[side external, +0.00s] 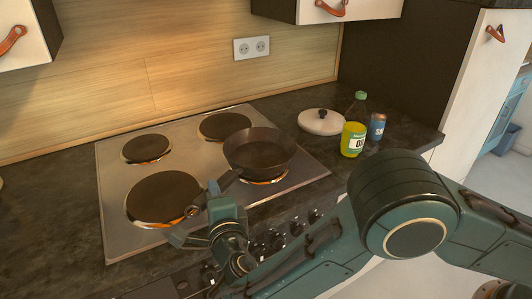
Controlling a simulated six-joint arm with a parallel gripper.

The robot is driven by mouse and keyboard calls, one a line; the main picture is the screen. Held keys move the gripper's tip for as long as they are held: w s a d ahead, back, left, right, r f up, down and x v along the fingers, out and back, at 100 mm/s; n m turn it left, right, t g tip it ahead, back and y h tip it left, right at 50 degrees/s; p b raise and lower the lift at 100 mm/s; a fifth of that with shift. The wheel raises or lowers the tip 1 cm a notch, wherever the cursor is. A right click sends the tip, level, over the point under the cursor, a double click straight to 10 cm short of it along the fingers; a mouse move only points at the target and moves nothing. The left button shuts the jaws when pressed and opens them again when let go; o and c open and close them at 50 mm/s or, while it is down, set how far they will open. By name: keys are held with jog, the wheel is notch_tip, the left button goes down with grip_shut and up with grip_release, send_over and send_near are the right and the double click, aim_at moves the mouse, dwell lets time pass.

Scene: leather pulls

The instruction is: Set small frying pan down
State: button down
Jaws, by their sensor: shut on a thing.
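A small dark frying pan (259,153) is upright over the right front burner of the stove (122,228). An orange-brown glint of the burner rim shows below the pan's near edge. I cannot tell whether the pan touches the burner or hangs slightly above it. Its handle (228,182) points down and left toward my gripper. My gripper (212,198) is shut on the handle near its end, over the front part of the stove. The fingers hide part of the handle.
The left front burner (165,197), left rear burner (147,149) and right rear burner (224,125) are bare. A white lid (321,122), a yellow-green oil bottle (353,139) and a blue can (377,127) stand right of the stove. Control knobs (277,240) line the front.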

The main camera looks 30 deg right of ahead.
jog(key=shift+f, duration=0.25)
jog(key=c, duration=1.3)
grip_release()
jog(key=shift+o, duration=0.2)
jog(key=shift+f, duration=0.15)
